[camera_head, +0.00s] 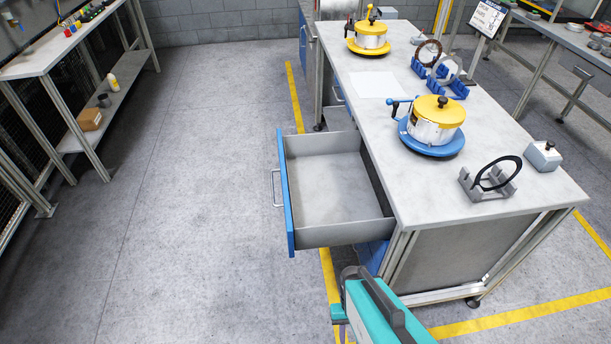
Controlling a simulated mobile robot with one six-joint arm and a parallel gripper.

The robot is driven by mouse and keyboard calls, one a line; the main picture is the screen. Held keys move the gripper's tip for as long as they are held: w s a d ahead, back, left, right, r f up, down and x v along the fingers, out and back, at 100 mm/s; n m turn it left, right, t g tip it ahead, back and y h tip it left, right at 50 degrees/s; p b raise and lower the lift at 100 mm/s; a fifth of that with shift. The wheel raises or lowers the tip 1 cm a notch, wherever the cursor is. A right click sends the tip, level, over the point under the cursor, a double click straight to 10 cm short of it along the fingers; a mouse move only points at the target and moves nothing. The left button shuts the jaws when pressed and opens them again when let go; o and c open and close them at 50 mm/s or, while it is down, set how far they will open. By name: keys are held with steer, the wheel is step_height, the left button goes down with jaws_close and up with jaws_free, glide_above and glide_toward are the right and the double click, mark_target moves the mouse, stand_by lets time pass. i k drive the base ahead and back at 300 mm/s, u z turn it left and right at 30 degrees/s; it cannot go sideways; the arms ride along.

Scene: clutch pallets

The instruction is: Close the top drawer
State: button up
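The top drawer (330,234) is pulled far out from the left side of the workbench (420,177). Its blue front panel (286,196) faces left and carries a light metal handle (275,187). The grey inside of the drawer looks empty. A blue part of the cabinet shows below it, mostly hidden by the drawer. No gripper fingers can be made out in this view. A teal and dark grey part, apparently of my own body, shows at the bottom, in front of the drawer's near side and apart from it.
Two yellow-lidded pots (437,120) (370,35), blue holders (446,83), a grey stand with a black ring (492,181) and a small weight (543,156) are on the bench. A shelf table (66,50) stands far left. The floor (190,200) left of the drawer is clear.

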mark_target(330, 199)
steer(key=z, duration=0.75)
steer(key=k, duration=0.9)
steer(key=u, duration=1.05)
steer(key=i, duration=1.05)
steer(key=z, duration=0.15)
